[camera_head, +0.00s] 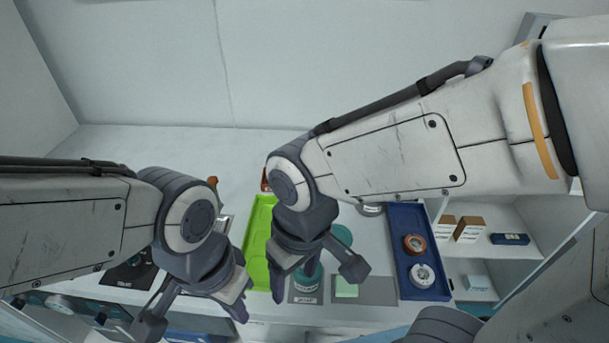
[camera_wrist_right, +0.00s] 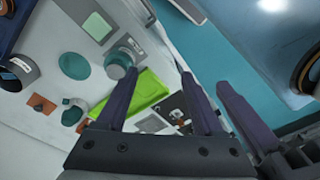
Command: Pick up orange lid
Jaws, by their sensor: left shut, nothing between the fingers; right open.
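A round orange-red piece (camera_head: 414,243), which looks like the orange lid, lies in the blue tray (camera_head: 404,212) at the right of the table. I cannot be sure it is a lid. A white round piece (camera_head: 422,275) lies just in front of it. My right gripper (camera_head: 317,282) is open and empty, left of the tray, above a teal jar (camera_head: 306,285). My left gripper (camera_head: 195,315) is shut and empty, further left near the table's front edge. In the right wrist view an orange square piece (camera_wrist_right: 40,103) lies on the table, away from the fingers.
A green tray (camera_head: 254,262) lies between my grippers, partly hidden. White shelves with brown boxes (camera_head: 468,229) stand at the right.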

